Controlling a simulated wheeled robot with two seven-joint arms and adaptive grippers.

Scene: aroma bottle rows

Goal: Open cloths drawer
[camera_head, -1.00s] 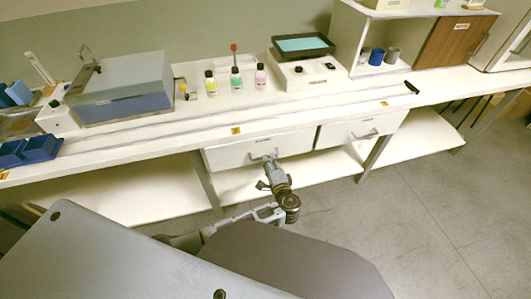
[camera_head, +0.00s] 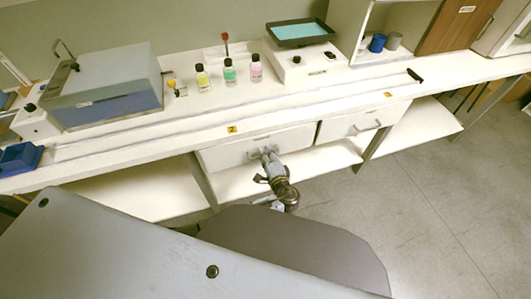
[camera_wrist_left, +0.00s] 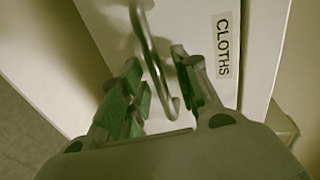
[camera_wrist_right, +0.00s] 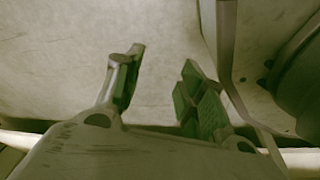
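The cloths drawer (camera_head: 224,157) is the left white drawer under the bench in the head view, and its front looks flush with the bench. In the left wrist view its front carries a CLOTHS label (camera_wrist_left: 224,46). Its curved metal handle (camera_wrist_left: 153,55) lies between the fingers of my left gripper (camera_wrist_left: 163,88). Those fingers are apart, with gaps to the handle. In the head view my left gripper (camera_head: 268,157) is at the drawer front and covers part of the handle. My right gripper (camera_wrist_right: 160,88) is open and empty.
A second drawer (camera_head: 345,126) with its own handle is to the right. On the bench stand a grey box (camera_head: 105,85), several small bottles (camera_head: 229,72) and a white device (camera_head: 305,68). Open floor (camera_head: 430,195) lies to the right.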

